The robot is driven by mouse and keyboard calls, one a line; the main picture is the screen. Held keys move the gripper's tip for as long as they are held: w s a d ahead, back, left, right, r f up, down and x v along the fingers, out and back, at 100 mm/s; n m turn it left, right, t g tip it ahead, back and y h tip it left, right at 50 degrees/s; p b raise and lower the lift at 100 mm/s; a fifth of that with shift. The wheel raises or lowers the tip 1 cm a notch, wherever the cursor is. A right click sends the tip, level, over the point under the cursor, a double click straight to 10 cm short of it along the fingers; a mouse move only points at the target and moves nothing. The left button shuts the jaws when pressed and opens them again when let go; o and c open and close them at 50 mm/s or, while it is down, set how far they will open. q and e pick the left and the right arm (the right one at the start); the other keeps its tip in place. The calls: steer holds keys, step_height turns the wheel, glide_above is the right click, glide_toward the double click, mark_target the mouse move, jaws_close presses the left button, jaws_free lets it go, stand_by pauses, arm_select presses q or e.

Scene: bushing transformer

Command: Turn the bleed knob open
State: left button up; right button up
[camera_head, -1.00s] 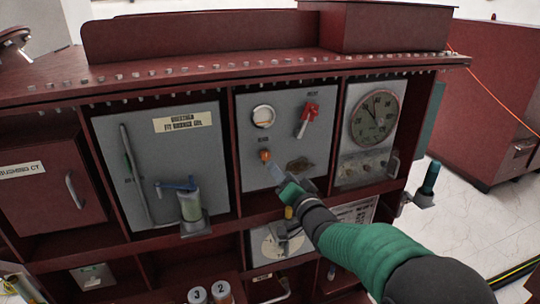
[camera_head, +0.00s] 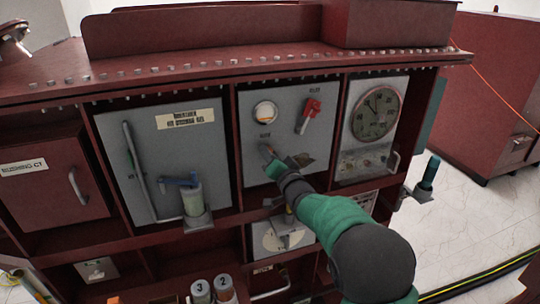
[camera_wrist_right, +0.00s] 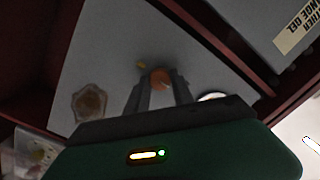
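The bleed knob is a small orange knob on a light grey panel. In the right wrist view the knob (camera_wrist_right: 160,78) shows between the fingertips of my right gripper (camera_wrist_right: 161,82). One finger is on each side, and I cannot tell whether they touch it. In the head view my right gripper (camera_head: 268,153) is at the panel (camera_head: 252,180), below the round gauge (camera_head: 265,112), and hides the knob. The fingers look parted around the knob. My left gripper is not in view.
A red-handled lever (camera_head: 308,112) sits up and right of the knob. A dark tan plate (camera_wrist_right: 89,103) is beside the knob in the wrist view. A large dial (camera_head: 375,115) is in the right bay. A cylinder (camera_head: 193,203) stands in the left bay.

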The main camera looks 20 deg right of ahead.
steer(key=shift+f, duration=0.1)
jaws_close()
steer(key=shift+f, duration=0.1)
